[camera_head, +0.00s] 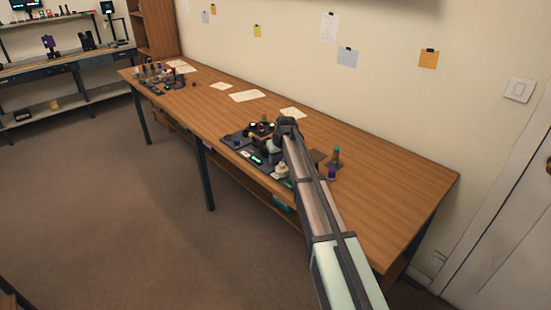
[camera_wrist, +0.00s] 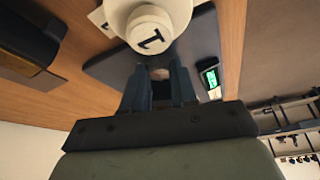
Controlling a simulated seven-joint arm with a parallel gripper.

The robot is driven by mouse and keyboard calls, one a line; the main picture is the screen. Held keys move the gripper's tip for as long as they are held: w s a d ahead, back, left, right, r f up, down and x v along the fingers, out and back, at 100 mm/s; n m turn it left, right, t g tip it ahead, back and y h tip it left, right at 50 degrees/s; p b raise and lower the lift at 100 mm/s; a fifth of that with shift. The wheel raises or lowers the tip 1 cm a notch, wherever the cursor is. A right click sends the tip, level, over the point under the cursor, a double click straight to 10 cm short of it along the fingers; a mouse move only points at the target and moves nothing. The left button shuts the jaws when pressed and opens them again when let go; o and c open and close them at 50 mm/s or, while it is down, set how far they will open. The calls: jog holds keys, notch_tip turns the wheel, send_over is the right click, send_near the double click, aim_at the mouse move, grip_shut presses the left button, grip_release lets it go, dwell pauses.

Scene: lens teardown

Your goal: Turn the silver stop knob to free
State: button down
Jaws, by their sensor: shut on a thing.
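In the wrist view my gripper (camera_wrist: 160,84) has its two dark fingers close on either side of a small, dull round knob (camera_wrist: 160,73), which I take for the silver stop knob. Only its rounded top shows between the fingers; its turn position and any marks are hidden. The dark base plate (camera_wrist: 105,68) lies behind the fingers. In the head view my arm reaches over the dark device board (camera_head: 238,140), and the arm hides the knob and the fingertips there.
A white round piece marked 1 (camera_wrist: 150,30) stands close beyond the fingers. A small green-lit display (camera_wrist: 210,76) is to their right. A dark block (camera_wrist: 30,40) is at the left. A bottle (camera_head: 332,172) stands right of my arm; the wooden table's right end (camera_head: 400,190) is clear.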

jog(key=n, duration=0.2)
jog(key=n+g+y, duration=0.1)
jog(key=n, duration=0.3)
jog(key=shift+w+d+n+g+y, duration=0.15)
jog(key=shift+w+n+g+y, duration=0.15)
jog(key=shift+g+y, duration=0.1)
jog(key=n+g, duration=0.2)
jog(key=n, duration=0.3)
jog(key=shift+n, duration=0.3)
jog(key=c, duration=0.9)
grip_release()
